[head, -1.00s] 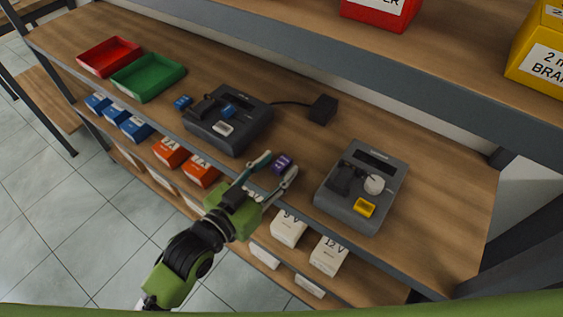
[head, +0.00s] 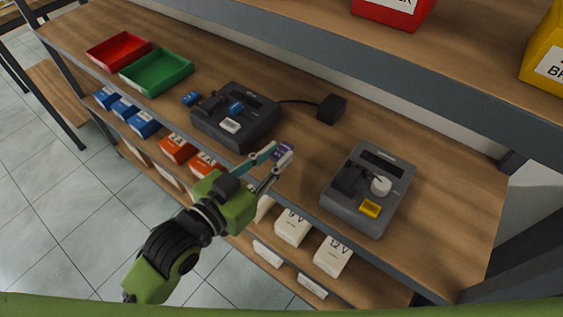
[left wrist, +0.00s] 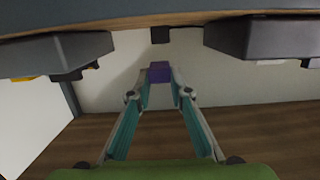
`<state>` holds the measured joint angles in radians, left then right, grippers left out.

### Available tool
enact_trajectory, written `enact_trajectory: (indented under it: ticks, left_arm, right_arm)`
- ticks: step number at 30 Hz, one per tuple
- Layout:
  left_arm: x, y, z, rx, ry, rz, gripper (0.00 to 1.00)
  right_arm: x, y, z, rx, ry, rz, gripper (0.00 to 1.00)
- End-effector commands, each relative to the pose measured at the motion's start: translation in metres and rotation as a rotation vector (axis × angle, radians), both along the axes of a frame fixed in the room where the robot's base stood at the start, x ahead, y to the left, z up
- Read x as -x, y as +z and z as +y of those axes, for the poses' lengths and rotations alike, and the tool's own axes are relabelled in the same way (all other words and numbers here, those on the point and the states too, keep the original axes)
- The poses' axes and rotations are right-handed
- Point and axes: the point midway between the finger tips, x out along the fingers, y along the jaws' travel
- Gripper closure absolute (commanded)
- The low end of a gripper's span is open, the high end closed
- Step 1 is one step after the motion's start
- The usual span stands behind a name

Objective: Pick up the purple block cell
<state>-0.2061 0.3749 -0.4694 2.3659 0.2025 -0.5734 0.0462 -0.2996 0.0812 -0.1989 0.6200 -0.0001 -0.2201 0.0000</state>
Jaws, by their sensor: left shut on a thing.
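The purple block cell (head: 284,150) is small and dark purple. It is at the middle of the wooden shelf, between the two grey charger units. My left gripper (head: 272,161) is shut on it, with a finger on each side. In the left wrist view the purple block (left wrist: 160,72) sits between the two fingertips (left wrist: 161,82). I cannot tell whether the block touches the shelf. My right gripper is not in view.
A grey charger (head: 262,117) stands left and another (head: 346,207) right of the block. A black power adapter (head: 331,108) is behind. Green (head: 157,73) and red (head: 118,50) trays lie far left. An upper shelf (head: 450,70) hangs above; boxes (head: 292,226) sit below.

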Motion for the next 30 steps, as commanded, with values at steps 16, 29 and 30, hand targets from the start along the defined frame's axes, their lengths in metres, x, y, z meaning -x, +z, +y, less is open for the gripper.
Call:
enact_trajectory:
  ticks: [16,29,30]
  left_arm:
    - [0.069,0.068,0.064,-0.003,-0.001,0.006,1.00]
    - [0.086,0.076,0.081,0.000,0.000,-0.002,1.00]
    - [0.086,0.076,0.081,0.001,0.000,-0.003,1.00]
  right_arm:
    - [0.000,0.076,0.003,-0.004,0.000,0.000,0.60]
    - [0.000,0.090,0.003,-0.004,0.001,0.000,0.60]
    - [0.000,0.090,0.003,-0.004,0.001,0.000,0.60]
